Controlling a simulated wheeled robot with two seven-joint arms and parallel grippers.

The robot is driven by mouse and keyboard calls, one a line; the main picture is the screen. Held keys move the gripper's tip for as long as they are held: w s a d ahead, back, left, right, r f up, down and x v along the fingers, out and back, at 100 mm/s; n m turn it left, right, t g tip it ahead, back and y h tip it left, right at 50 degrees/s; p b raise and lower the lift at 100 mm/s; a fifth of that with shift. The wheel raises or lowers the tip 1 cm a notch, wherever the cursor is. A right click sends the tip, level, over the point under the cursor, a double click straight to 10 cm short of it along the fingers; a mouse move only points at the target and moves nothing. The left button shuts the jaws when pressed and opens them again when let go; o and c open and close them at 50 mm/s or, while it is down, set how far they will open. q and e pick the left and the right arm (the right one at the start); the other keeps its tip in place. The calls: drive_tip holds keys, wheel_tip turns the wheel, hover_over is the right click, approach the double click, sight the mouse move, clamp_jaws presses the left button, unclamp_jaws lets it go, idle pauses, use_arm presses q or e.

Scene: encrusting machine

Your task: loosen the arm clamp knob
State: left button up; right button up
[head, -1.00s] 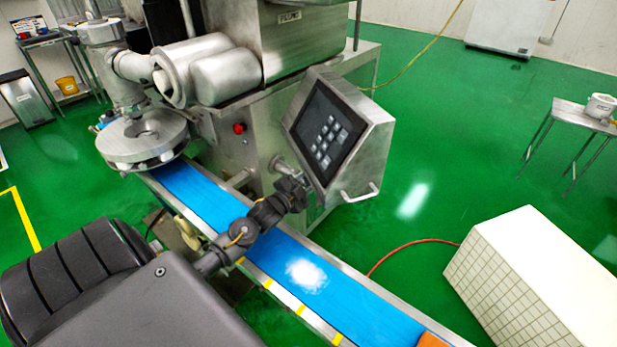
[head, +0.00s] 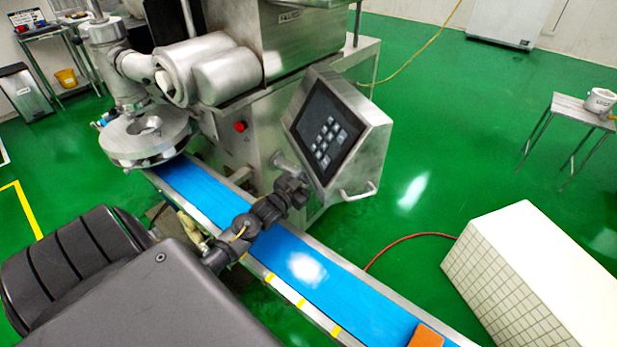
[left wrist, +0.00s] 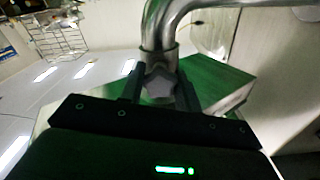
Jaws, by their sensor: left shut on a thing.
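The arm clamp knob (left wrist: 158,82) is a grey, lobed knob below a bent metal pipe (left wrist: 165,28) in the left wrist view. My left gripper (left wrist: 159,88) has a finger on each side of it and is shut on it. In the head view my left gripper (head: 289,186) reaches across the blue belt to the short metal support arm (head: 286,164) beside the control panel (head: 327,130). The knob is hidden there behind the gripper. My right gripper is not in view.
The blue conveyor belt (head: 200,192) runs under my left arm, with an orange block (head: 426,336) at its near end. The panel's handle (head: 357,193) juts out close to the gripper. A red button (head: 240,126) is on the machine.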

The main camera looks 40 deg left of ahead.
use_arm(q)
drive_tip(key=shift+f, duration=0.1)
idle(0.3)
drive_tip(key=o, duration=1)
drive_tip(key=shift+s, duration=0.15)
drive_tip(key=s+b, duration=0.2)
drive_tip(key=s, duration=0.8)
drive_tip(key=shift+s+d, duration=0.1)
drive_tip(key=shift+s, duration=0.2)
